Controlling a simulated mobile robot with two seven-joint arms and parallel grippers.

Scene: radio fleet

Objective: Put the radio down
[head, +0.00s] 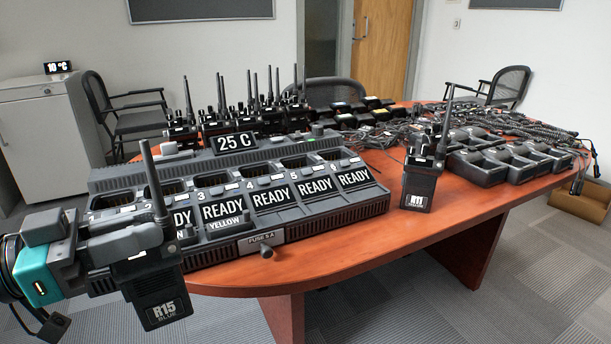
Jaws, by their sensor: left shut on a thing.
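My left gripper (112,246) is in the lower left of the head view. It is shut on a black radio (160,300) labelled "R15 BLUE". The radio is roughly upright, with its antenna pointing up and leaning slightly left. It is in front of the left end of the charger and appears to hang past the table's front edge. A second radio (419,188), labelled "R11", stands upright on the wooden table (330,245), right of the charger. The lower line of its label is too small to read. My right gripper is not in view.
A multi-slot charger (330,208) with several "READY" panels and a "25 C" display fills the table's left half. Several radios (225,122) stand behind it. Black trays (490,170) and coiled cables (520,125) cover the right. Bare tabletop lies around the R11 radio.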

